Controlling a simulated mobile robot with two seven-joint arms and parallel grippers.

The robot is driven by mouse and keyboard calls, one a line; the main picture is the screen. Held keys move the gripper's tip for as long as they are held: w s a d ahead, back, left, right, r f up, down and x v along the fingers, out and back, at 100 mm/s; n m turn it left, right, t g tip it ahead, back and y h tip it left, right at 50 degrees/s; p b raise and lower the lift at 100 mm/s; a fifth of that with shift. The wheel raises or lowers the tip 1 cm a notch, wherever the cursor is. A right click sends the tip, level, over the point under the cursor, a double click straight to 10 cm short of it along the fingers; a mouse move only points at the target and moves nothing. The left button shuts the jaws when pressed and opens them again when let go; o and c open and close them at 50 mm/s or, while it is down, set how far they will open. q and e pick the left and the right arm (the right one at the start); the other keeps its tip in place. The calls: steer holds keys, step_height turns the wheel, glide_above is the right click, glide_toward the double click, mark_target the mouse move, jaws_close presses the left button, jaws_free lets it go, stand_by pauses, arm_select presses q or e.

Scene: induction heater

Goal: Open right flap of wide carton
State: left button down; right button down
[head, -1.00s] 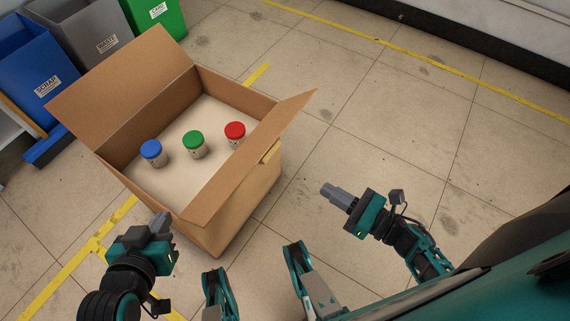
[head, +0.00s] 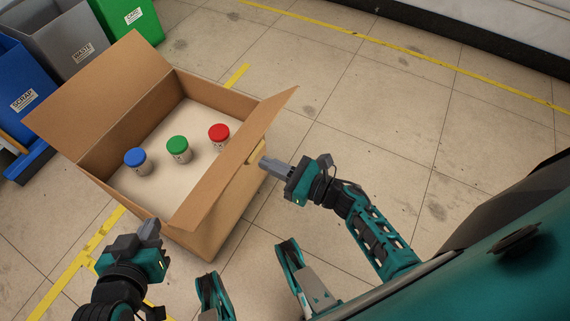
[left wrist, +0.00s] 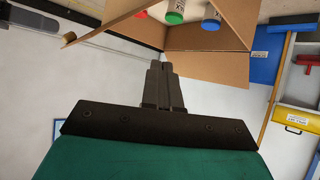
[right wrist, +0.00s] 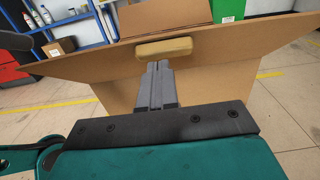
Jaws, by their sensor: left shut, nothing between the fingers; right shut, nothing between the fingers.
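The wide carton (head: 217,222) stands on the floor with its top open. Its left flap (head: 95,92) is raised and leans outward. Its right flap (head: 228,160) stands up and leans outward over the near right side; it also shows in the right wrist view (right wrist: 233,46). My right gripper (head: 264,163) is shut and empty, its tips by the outer face of that flap, close to a small tan block (right wrist: 164,48). Whether they touch, I cannot tell. My left gripper (head: 150,229) is shut and empty, near the carton's front corner; the carton shows ahead in its wrist view (left wrist: 204,68).
Inside the carton stand a blue-lidded jar (head: 135,158), a green-lidded jar (head: 178,147) and a red-lidded jar (head: 219,133). Blue (head: 25,88), grey (head: 70,40) and green (head: 128,18) bins stand behind at the left. The floor right of the carton is clear.

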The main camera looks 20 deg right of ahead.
mark_target(256, 155)
arm_select(q)
steer(key=shift+a+f, duration=0.15)
arm_select(e)
steer(key=shift+w+a+r, duration=0.15)
steer(key=shift+w+r, duration=0.05)
